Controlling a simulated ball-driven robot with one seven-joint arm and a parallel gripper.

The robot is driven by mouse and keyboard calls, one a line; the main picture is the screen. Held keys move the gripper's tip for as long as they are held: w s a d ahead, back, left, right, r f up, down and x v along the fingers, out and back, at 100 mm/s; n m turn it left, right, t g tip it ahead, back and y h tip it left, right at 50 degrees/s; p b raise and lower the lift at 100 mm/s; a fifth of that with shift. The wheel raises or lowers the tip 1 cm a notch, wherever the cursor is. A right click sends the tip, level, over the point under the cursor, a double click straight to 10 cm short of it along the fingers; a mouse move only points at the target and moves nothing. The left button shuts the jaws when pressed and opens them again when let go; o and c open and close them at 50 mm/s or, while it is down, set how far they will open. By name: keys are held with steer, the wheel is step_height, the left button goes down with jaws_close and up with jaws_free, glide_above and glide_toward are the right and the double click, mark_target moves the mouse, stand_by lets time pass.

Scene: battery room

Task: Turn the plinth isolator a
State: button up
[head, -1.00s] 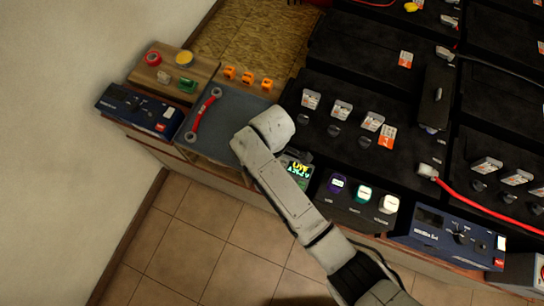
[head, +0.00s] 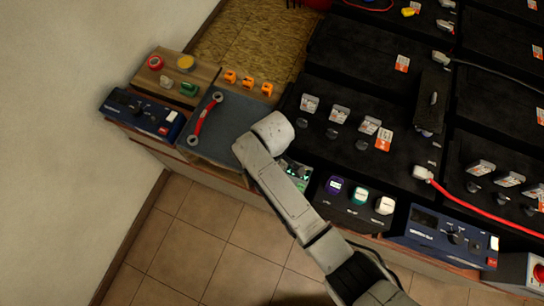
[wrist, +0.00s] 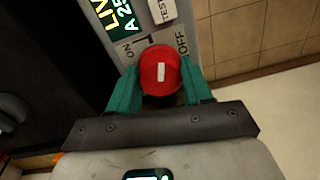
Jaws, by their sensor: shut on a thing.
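The isolator (wrist: 206,40) is a grey panel seen in the wrist view, with a red round knob (wrist: 152,82) that has a short white mark on its face. The mark stands nearly upright in the picture, between the ON label (wrist: 128,50) and the OFF label (wrist: 181,42). A lit display (wrist: 118,16) beside them shows LIVE and A 25, cut off by the frame edge. My gripper (wrist: 160,68) is shut on the red knob, one teal finger on each side. In the head view, my arm hides the gripper and knob; part of the display (head: 298,172) shows.
Purple (head: 334,187), teal and white knobs stand right of the panel. Black battery blocks (head: 325,100) lie behind. A grey mat (head: 225,135) with a red-handled wrench (head: 204,118) lies left. A red cable (head: 475,205) runs at the right. Tiled floor (head: 190,240) in front is clear.

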steer(key=m+p, duration=0.1)
steer(key=m, duration=0.2)
steer(key=shift+r+m+p, duration=0.15)
steer(key=shift+m+p, duration=0.2)
steer(key=shift+m, duration=0.05)
steer(key=m+p, duration=0.1)
steer(key=m, duration=0.2)
steer(key=m+p, duration=0.1)
steer(key=m, duration=0.3)
steer(key=shift+m+p, duration=0.35)
steer(key=shift+m, duration=1.25)
steer(key=o, duration=1)
steer(key=shift+o, duration=0.2)
step_height(320, 180, up, 10)
steer(key=shift+d+r, duration=0.15)
steer(key=shift+r, duration=0.1)
steer(key=shift+s, duration=0.1)
